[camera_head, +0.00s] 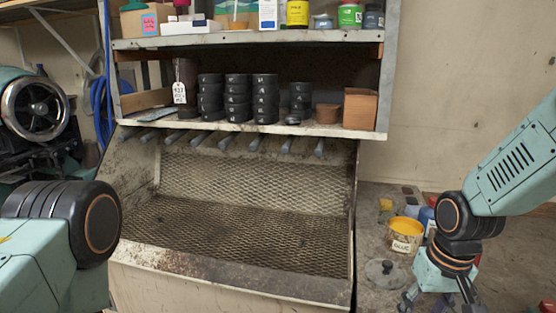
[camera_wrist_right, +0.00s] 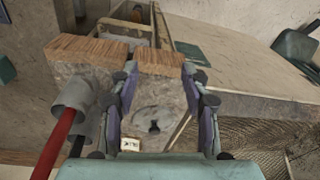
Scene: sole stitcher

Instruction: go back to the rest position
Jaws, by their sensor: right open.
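My right gripper (camera_head: 438,301) hangs at the lower right of the head view, partly cut off by the bottom edge. In the right wrist view the same gripper (camera_wrist_right: 160,88) shows its two fingers spread apart, with nothing held between them. A grey-brown surface with a dark hole lies beyond the fingers, and I cannot tell whether they touch it. My right arm comes in from the right edge in the head view. My left arm shows only its upper links and a joint at the lower left; its gripper is out of view.
A yellow glue pot (camera_head: 404,235) and a grey lid (camera_head: 386,270) stand left of my right gripper. A mesh-lined trough (camera_head: 235,285) fills the middle, below a shelf (camera_head: 245,127) with black rolls. In the wrist view, a red rod (camera_wrist_right: 54,146) stands in a grey tube left of the fingers.

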